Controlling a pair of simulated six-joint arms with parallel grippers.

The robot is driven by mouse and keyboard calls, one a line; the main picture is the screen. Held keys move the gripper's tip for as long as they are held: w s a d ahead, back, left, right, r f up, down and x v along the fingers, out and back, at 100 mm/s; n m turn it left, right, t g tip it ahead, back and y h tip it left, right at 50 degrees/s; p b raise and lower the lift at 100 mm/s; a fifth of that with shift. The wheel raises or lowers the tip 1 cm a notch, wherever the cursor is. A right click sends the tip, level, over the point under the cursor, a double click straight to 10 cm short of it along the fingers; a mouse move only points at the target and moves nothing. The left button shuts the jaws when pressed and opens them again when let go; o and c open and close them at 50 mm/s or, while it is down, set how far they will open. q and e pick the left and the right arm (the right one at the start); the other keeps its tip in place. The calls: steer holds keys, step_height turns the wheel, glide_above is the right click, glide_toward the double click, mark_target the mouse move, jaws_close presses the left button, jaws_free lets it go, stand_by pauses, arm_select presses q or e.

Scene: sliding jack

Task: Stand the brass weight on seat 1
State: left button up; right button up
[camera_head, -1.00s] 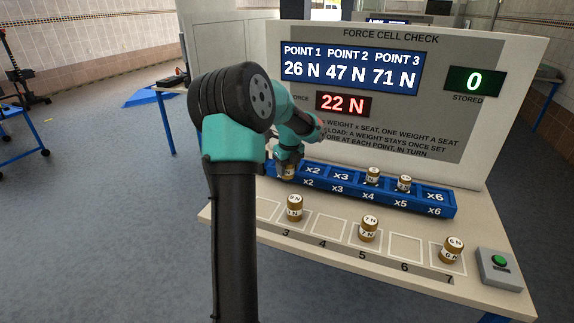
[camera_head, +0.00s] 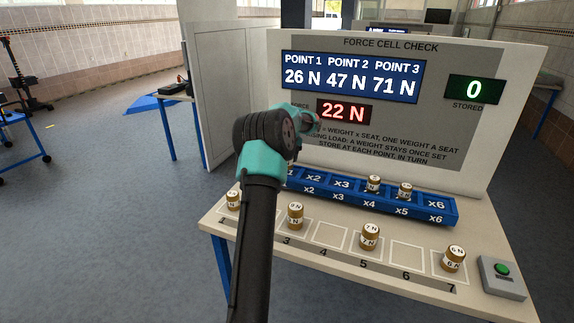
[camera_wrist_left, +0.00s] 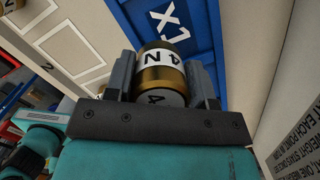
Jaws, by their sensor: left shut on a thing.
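The brass weight (camera_wrist_left: 163,72), with a white band marked 4 N, is between the two fingers of my left gripper (camera_wrist_left: 162,80), which is shut on it. In the wrist view the weight is in front of the blue seat bar (camera_wrist_left: 205,38), beside the x1 label. Whether its base touches the seat cannot be told. In the head view my left arm hides the gripper, the held weight and seat 1 at the left end of the blue bar (camera_head: 420,210). My right gripper is not in view.
Two brass weights, one near x4 (camera_head: 373,184) and one near x5 (camera_head: 405,191), stand on the bar. Other weights stand on table squares 1 (camera_head: 233,200), 3 (camera_head: 295,216), 5 (camera_head: 369,237) and 7 (camera_head: 455,258). The force display (camera_head: 343,111) reads 22 N. A green button (camera_head: 502,269) is at right.

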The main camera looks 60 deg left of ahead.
arm_select(q)
steer(key=shift+w+a, duration=0.25)
steer(key=shift+a, duration=0.25)
steer(key=shift+w+a, duration=0.25)
steer(key=shift+a, duration=0.2)
steer(key=shift+w+a+f, duration=0.15)
steer(key=shift+a+f, duration=0.05)
steer(key=shift+f, duration=1.65)
steer(key=shift+f, duration=0.1)
steer(key=o, duration=1.2)
steer(key=r, duration=0.4)
steer(key=d+r, duration=0.1)
steer(key=r, duration=0.7)
steer(key=shift+d, duration=0.25)
